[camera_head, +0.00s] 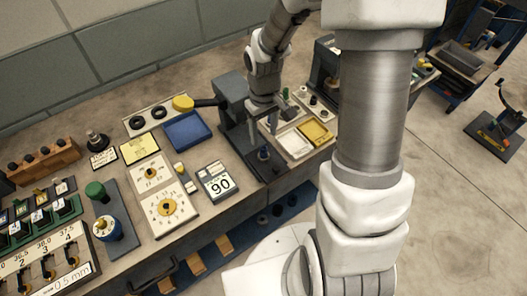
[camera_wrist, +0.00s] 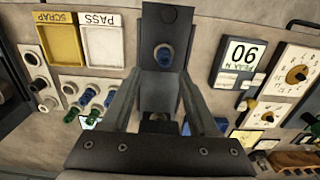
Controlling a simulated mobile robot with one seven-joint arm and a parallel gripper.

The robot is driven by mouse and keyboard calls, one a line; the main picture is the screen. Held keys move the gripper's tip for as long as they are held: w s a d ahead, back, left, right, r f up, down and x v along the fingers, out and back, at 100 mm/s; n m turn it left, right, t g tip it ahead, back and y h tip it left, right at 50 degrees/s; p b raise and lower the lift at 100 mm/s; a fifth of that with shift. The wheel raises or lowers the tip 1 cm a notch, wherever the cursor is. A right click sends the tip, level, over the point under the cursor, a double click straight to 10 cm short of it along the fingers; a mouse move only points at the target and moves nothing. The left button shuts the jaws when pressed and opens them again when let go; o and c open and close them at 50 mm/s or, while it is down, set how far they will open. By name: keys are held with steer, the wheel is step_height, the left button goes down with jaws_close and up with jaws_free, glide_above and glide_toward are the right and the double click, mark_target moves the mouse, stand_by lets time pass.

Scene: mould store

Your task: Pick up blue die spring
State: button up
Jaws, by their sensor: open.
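A small blue cylindrical piece, which looks like the blue die spring (camera_head: 264,153), stands on the dark base plate (camera_head: 277,166) of a bench device. In the wrist view the blue spring (camera_wrist: 163,55) shows between and beyond my fingertips. My gripper (camera_head: 261,125) is above the plate, open and empty, with its fingers pointing down. In the wrist view my gripper (camera_wrist: 161,76) has its two fingers spread either side of the plate's line. The fingers do not touch the spring. More blue pieces (camera_wrist: 84,98) and green ones lie at the left in the wrist view.
The dark upright device (camera_head: 233,95) stands close to my gripper. A yellow tray (camera_head: 315,132) and a white tray (camera_head: 293,144) lie to its right. A display reading 90 (camera_head: 217,183), a dial board (camera_head: 165,207) and a blue tray (camera_head: 187,131) lie to its left.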

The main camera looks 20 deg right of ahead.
mark_target(264, 148)
steer(key=f, duration=0.2)
steer(key=s+f, duration=0.1)
steer(key=f, duration=0.1)
steer(key=shift+a+f, duration=0.2)
steer(key=shift+f, duration=0.7)
steer(key=shift+c, duration=0.2)
jaws_close()
